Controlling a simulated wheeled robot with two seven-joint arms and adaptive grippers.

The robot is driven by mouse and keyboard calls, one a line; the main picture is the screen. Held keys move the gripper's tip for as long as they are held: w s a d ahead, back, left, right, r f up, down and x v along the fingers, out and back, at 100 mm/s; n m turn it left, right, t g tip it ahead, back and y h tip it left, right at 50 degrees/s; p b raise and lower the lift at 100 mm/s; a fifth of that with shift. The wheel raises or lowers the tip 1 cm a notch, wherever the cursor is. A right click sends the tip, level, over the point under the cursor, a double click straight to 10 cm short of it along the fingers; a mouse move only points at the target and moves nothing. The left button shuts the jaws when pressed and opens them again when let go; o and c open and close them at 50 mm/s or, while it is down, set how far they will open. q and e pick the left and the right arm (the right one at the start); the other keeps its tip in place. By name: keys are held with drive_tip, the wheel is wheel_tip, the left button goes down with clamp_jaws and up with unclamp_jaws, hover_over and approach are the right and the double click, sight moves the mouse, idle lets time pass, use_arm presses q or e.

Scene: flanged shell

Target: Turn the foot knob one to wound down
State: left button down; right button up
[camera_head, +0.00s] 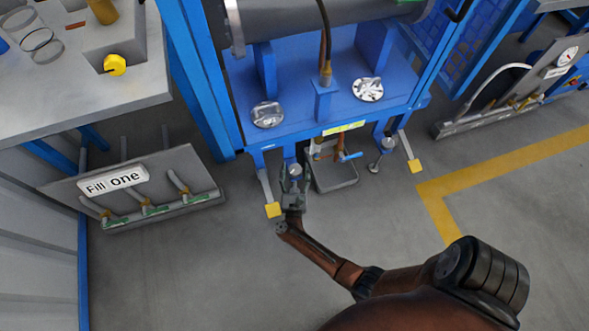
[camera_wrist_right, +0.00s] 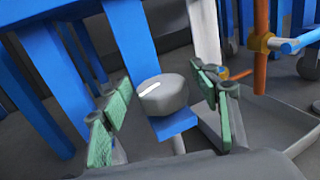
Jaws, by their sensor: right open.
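A round grey foot knob (camera_wrist_right: 163,95) with a white mark on top sits above a blue bracket (camera_wrist_right: 172,126) in the right wrist view. In the head view this knob (camera_head: 295,170) shows at the lower front of the blue frame. My right gripper (camera_wrist_right: 165,105) is open, with one green-padded finger on each side of the knob. I see a gap on the left side; whether the right finger touches the knob I cannot tell. In the head view my right gripper (camera_head: 293,187) is at the knob. My left gripper is out of view.
A second foot knob (camera_head: 388,144) is at the frame's right leg. Yellow-ended levers (camera_head: 273,209) stick out beside the feet. A grey tray (camera_head: 335,176) stands under a pipe with a blue-handled valve (camera_head: 350,156). The "Fill one" panel (camera_head: 150,185) is left; the front floor is clear.

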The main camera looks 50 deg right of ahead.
drive_tip(key=shift+c, duration=0.3)
drive_tip(key=c, duration=1.1)
drive_tip(key=m+g+h, duration=0.2)
drive_tip(key=g, duration=0.1)
drive_tip(key=shift+w+a, duration=0.1)
drive_tip(key=shift+w, duration=0.05)
drive_tip(key=shift+c, duration=0.2)
drive_tip(key=m+g+h, duration=0.1)
drive_tip(key=m+g, duration=0.1)
drive_tip(key=g, duration=0.1)
drive_tip(key=shift+m+g+h, duration=0.3)
drive_tip(key=shift+m+g, duration=0.3)
drive_tip(key=shift+g, duration=0.1)
drive_tip(key=shift+s, duration=0.2)
drive_tip(key=o, duration=1.2)
